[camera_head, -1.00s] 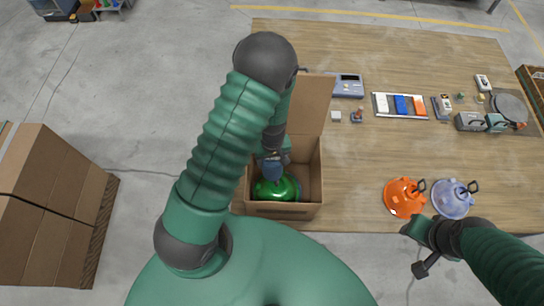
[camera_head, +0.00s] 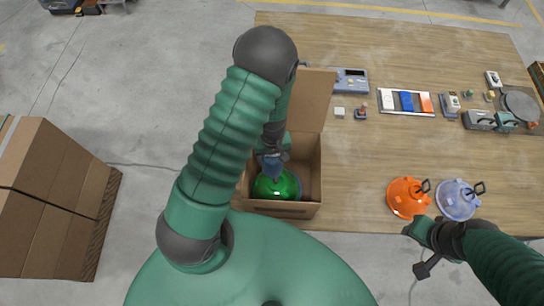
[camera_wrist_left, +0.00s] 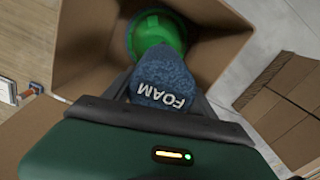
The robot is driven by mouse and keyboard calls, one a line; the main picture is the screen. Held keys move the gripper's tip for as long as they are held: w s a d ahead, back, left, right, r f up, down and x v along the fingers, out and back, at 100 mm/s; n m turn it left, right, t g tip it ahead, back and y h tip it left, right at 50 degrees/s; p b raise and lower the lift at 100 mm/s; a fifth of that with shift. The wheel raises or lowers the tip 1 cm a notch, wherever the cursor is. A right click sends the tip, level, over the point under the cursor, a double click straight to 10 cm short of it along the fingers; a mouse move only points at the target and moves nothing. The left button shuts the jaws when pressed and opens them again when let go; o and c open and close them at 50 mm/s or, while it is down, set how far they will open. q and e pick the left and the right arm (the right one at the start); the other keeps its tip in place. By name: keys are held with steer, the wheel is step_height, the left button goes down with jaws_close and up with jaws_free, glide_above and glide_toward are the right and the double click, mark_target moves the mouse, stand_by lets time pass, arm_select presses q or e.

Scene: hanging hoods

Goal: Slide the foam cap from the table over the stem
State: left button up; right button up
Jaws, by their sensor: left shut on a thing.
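The blue foam cap (camera_wrist_left: 163,82), marked FOAM, is held in my left gripper (camera_wrist_left: 158,100), whose fingers are shut on its sides. The cap also shows in the head view (camera_head: 270,165). A green hood (camera_head: 277,185) stands in the open cardboard box, and its rounded top (camera_wrist_left: 158,38) shows beyond the cap in the wrist view. The cap overlaps the hood's top; the stem is hidden, so I cannot tell whether the cap is around it. My right gripper (camera_head: 415,231) is at the table's front edge, close to the orange hood; its jaw opening is unclear.
The cardboard box (camera_head: 285,209) stands at the table's front left with a flap up. Its walls surround the left gripper closely. An orange hood (camera_head: 404,194) and a clear bluish hood (camera_head: 455,198) sit at the right. Between them and the box, the table is clear.

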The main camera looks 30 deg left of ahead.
arm_select(q)
steer(key=shift+d+r, duration=0.15)
steer(key=shift+d, duration=0.45)
steer(key=shift+s+d+r, duration=0.1)
steer(key=shift+s+d, duration=0.05)
steer(key=shift+d, duration=0.2)
steer(key=shift+a+f+b, duration=0.25)
steer(key=shift+f+b, duration=0.15)
steer(key=shift+f, duration=0.05)
step_height(320, 180, down, 8)
steer(key=b, duration=0.6)
steer(key=shift+w+d+r, duration=0.15)
steer(key=shift+w+r, duration=0.05)
arm_select(e)
step_height(320, 180, down, 7)
steer(key=d, duration=0.1)
steer(key=shift+d, duration=0.2)
